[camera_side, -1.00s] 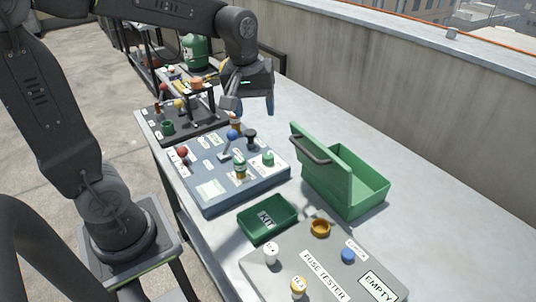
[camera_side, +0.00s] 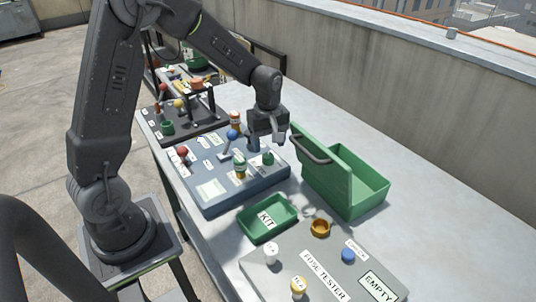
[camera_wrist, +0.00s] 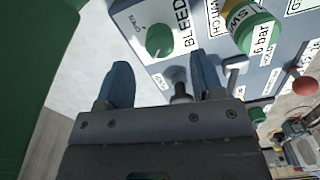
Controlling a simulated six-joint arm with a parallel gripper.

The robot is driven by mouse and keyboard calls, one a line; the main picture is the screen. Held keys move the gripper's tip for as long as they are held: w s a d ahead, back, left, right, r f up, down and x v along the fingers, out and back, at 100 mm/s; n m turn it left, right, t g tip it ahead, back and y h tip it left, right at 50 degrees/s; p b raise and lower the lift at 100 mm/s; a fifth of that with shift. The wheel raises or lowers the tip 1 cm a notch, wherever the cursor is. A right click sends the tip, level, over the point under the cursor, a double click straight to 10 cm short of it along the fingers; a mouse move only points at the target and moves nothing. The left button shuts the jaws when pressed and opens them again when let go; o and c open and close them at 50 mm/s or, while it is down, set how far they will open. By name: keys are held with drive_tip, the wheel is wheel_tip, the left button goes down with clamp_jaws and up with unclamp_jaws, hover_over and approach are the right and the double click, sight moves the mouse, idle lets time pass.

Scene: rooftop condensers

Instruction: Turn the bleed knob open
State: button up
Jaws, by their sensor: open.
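The green bleed knob (camera_wrist: 159,40) sits on the blue-grey panel (camera_wrist: 135,14) beside the printed word BLEED in the wrist view. In the side view the bleed knob (camera_side: 268,158) is near the panel's right corner, just below my gripper (camera_side: 268,145). My gripper (camera_wrist: 160,62) is open and empty, with its two blue fingers apart. The knob shows between and beyond the fingertips in the wrist view, and I see no contact. The black part seen beside the knob earlier is now hidden behind my gripper.
A green-capped cylinder (camera_side: 240,168) and a blue-balled lever (camera_side: 231,134) stand close by on the panel. The open green toolbox (camera_side: 345,200) stands close on the right, its lid upright. A green KIT tray (camera_side: 285,223) and the fuse tester (camera_side: 335,252) lie in front.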

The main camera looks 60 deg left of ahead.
sight(268, 155)
drive_tip(key=shift+f, duration=2.3)
drive_tip(key=c, duration=0.9)
